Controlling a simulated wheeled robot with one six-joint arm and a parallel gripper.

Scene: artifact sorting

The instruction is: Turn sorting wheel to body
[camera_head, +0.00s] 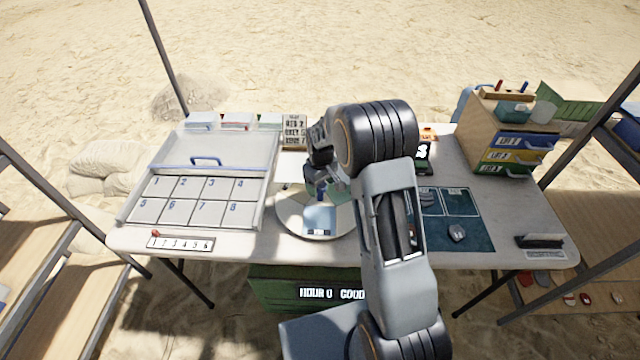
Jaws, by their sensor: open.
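The sorting wheel (287,212) is a round disc lying flat near the middle of the white table. It has pale, greenish and tan sectors, and a light blue sector (320,221) faces the front edge with a small dark label too small to read. My gripper (318,192) is over the wheel, pointing down near its middle. Something small and blue shows at the fingertips; I cannot tell whether they touch it. My arm hides the wheel's right side and part of its back.
A numbered tray (130,208) lies left of the wheel. A dark mat (480,235) with grey pieces lies right. A wooden drawer cabinet (478,128) stands at the back right. A sign board (295,133) stands behind the wheel. A numbered strip (180,243) lies at the front left.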

